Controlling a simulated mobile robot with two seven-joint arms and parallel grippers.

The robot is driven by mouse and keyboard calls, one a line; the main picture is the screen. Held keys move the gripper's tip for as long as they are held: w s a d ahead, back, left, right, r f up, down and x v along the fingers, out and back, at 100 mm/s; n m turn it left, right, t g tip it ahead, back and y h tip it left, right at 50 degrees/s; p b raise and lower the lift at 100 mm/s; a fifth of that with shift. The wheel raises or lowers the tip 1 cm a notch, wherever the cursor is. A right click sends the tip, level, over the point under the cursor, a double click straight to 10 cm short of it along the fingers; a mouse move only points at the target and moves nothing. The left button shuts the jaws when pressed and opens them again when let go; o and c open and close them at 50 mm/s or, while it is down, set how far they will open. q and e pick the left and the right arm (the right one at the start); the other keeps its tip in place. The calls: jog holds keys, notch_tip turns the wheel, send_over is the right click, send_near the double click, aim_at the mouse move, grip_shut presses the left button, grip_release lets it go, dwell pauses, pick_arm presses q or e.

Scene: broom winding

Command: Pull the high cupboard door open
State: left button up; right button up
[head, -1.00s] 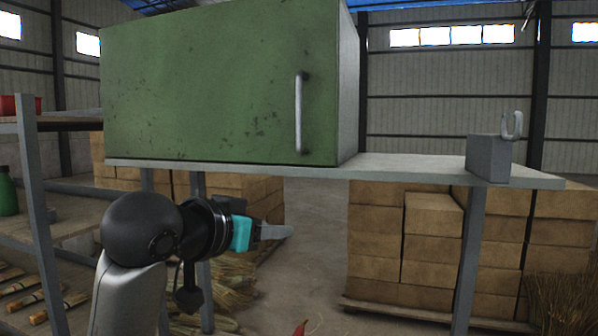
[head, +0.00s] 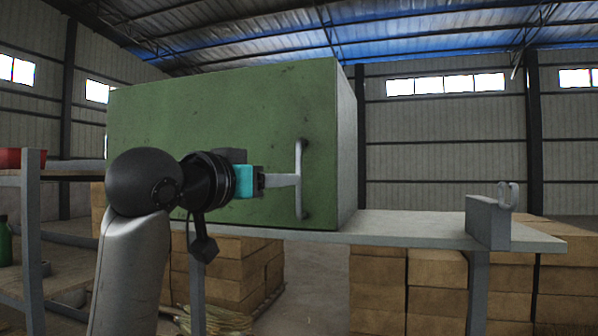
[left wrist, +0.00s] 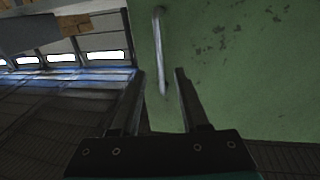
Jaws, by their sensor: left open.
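The green cupboard (head: 230,120) stands on a grey shelf, and its door is shut. A vertical pale bar handle (head: 298,178) is near the door's right edge. My left gripper (head: 296,180) is level with the handle in the head view, its fingers reaching to it from the left. In the left wrist view the handle (left wrist: 160,50) runs down to between the tips of the open left fingers (left wrist: 160,75). I cannot tell whether the fingers touch it. My right gripper is not in view.
The grey shelf (head: 400,230) extends to the right of the cupboard, with a grey block and hook (head: 488,220) at its end. Stacked cardboard-coloured boxes (head: 435,285) stand below and behind it. A rack (head: 32,240) with a red container (head: 18,157) is at the left.

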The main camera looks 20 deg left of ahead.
pick_arm(q)
jog(key=p, duration=0.2)
send_over(299, 210)
jog(key=shift+w, duration=0.3)
jog(key=shift+a, duration=0.1)
jog(key=shift+c, duration=0.4)
grip_shut()
dwell(0.8)
